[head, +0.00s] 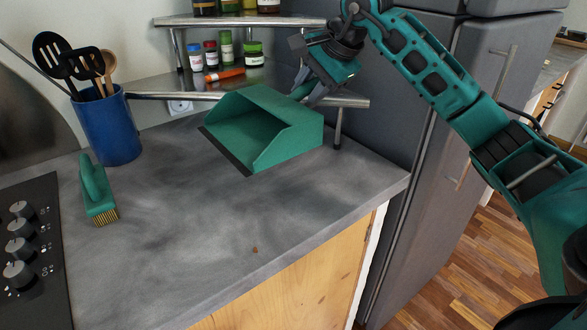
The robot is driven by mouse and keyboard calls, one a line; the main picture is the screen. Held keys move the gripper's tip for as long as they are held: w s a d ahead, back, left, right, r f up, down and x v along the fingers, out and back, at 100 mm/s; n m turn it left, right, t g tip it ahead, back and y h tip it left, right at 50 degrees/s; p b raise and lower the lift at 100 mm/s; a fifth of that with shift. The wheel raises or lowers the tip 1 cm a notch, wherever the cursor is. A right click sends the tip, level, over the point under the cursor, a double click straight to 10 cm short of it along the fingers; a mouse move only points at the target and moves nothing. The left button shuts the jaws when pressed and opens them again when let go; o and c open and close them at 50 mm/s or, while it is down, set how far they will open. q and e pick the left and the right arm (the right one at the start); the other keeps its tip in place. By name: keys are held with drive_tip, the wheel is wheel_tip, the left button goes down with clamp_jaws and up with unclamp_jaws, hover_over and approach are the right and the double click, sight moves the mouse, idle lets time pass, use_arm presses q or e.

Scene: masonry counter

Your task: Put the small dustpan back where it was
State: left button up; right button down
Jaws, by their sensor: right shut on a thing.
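The green dustpan (289,141) is at the back right of the grey counter (245,215), in front of the shelf rack. Its open side with a dark lip faces the front left. My right gripper (312,92) is at the back of the dustpan, shut on its handle, which is mostly hidden behind the pan and the fingers. I cannot tell whether the pan touches the counter or is held just above it. A green hand brush (98,191) with yellowish bristles is at the left, by the stove. My left gripper is not in view.
A blue crock (108,128) with utensils stands at the back left, and a stove (31,255) is at the left edge. A metal rack (185,86) holds jars and an orange tube (224,75). A grey fridge (440,150) stands right. The counter's middle is clear except for a small brown speck (254,250).

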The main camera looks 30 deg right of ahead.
wheel_tip(320, 180, down, 12)
drive_tip(key=shift+f+b, duration=0.1)
drive_tip(key=shift+b, duration=0.25)
wheel_tip(320, 180, down, 3)
drive_tip(key=shift+f, duration=0.1)
drive_tip(key=c, duration=0.8)
unclamp_jaws()
drive_tip(key=v, duration=1.2)
